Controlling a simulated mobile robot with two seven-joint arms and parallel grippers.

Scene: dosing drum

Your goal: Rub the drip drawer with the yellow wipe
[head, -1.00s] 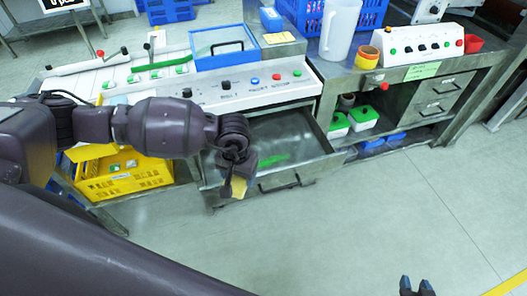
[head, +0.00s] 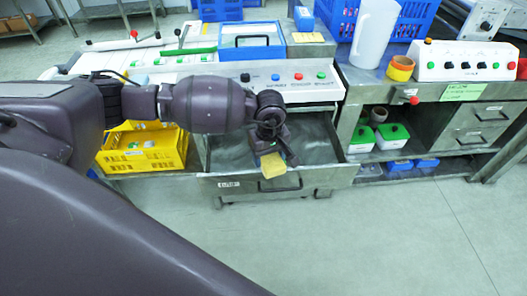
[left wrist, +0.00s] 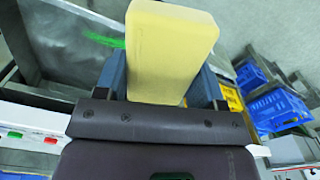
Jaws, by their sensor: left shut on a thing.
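The drip drawer (head: 325,150) is a grey metal tray, pulled open under the control panel, with a handle on its front. My left gripper (head: 270,150) is above the front part of the drawer and is shut on the yellow wipe (head: 273,166). The wipe is a pale yellow block; in the left wrist view the wipe (left wrist: 170,50) sits between the two fingers. A green smear (left wrist: 104,40) shows on the drawer floor in the left wrist view; in the head view my gripper hides it. I cannot tell whether the wipe touches the drawer. My right gripper is out of view.
A yellow crate (head: 143,150) stands left of the drawer. The control panel (head: 300,84) is above it. On the right are a white pitcher (head: 374,35), a switch box (head: 465,62) and green-lidded tubs (head: 393,136). The floor in front is clear.

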